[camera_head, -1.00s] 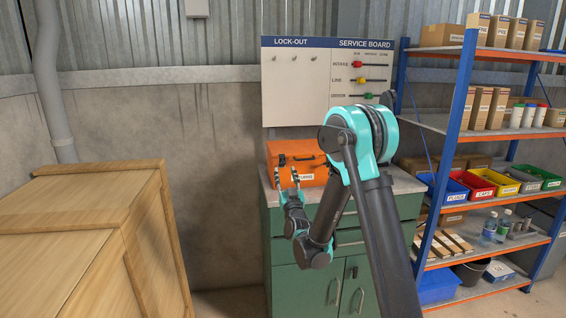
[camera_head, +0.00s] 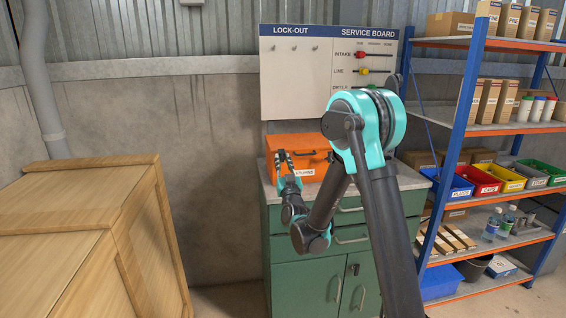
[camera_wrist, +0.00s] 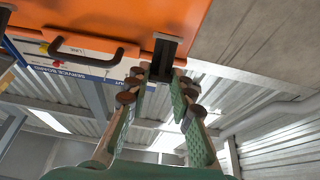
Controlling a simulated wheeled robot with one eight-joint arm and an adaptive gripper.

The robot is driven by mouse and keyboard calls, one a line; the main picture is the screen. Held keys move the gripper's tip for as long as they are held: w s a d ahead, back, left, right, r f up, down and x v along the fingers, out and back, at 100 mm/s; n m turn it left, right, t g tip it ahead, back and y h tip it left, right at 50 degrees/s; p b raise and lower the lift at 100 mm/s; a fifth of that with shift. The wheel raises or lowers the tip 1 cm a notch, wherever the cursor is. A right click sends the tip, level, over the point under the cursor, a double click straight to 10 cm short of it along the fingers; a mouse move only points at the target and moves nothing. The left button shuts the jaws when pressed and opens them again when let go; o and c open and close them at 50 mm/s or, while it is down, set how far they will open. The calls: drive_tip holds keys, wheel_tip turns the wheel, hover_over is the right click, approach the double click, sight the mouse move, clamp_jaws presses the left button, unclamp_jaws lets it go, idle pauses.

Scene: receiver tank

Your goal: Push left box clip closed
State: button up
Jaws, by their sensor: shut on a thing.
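The orange box (camera_head: 308,142) sits on top of the green cabinet, against the wall. In the wrist view its orange face (camera_wrist: 215,18) fills the top, with a black handle (camera_wrist: 85,52). The black left clip (camera_wrist: 165,48) sticks out from the box to the right of that handle. My gripper (camera_head: 283,154) is at the box's front left. In the wrist view my gripper's fingertips (camera_wrist: 160,78) close in on the clip's end from both sides and are shut on it. In the head view my fingers hide the clip.
The green cabinet (camera_head: 312,270) carries the box on its grey top. A wooden crate (camera_head: 75,235) stands at the left. A blue and orange shelf (camera_head: 462,110) with bins stands at the right. The service board (camera_head: 300,85) hangs above the box.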

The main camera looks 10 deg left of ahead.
clamp_jaws()
drive_tip(key=shift+r, duration=0.1)
drive_tip(key=shift+w+r+g, duration=0.15)
drive_tip(key=shift+r+g, duration=0.05)
drive_tip(key=shift+g, duration=0.3)
drive_tip(key=shift+w+r+g+h, duration=0.3)
drive_tip(key=shift+g+h, duration=0.1)
drive_tip(key=shift+g, duration=0.5)
drive_tip(key=o, duration=0.9)
unclamp_jaws()
